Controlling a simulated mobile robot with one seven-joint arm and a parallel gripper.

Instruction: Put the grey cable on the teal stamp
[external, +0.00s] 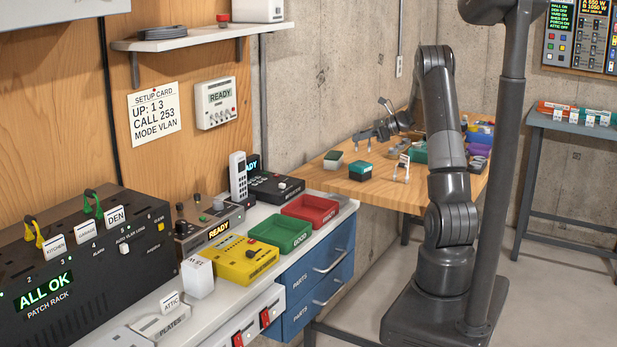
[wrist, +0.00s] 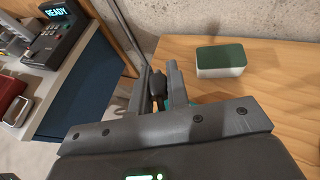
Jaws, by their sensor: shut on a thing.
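My gripper (external: 363,147) is over the near part of the wooden table in the external view. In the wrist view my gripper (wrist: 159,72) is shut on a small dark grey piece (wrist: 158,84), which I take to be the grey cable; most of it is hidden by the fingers. The teal stamp (external: 361,174) is a small block on the table just below my gripper. A bit of teal (wrist: 166,104) shows low between the fingers in the wrist view. I cannot tell whether the held piece touches the stamp.
A block with a dark green top (external: 333,160) stands left of the stamp; the wrist view shows it too (wrist: 221,61). A white clip-like thing (external: 402,167) stands to the right. Several other items crowd the table's right side. A counter with green (external: 281,233) and red trays is nearer.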

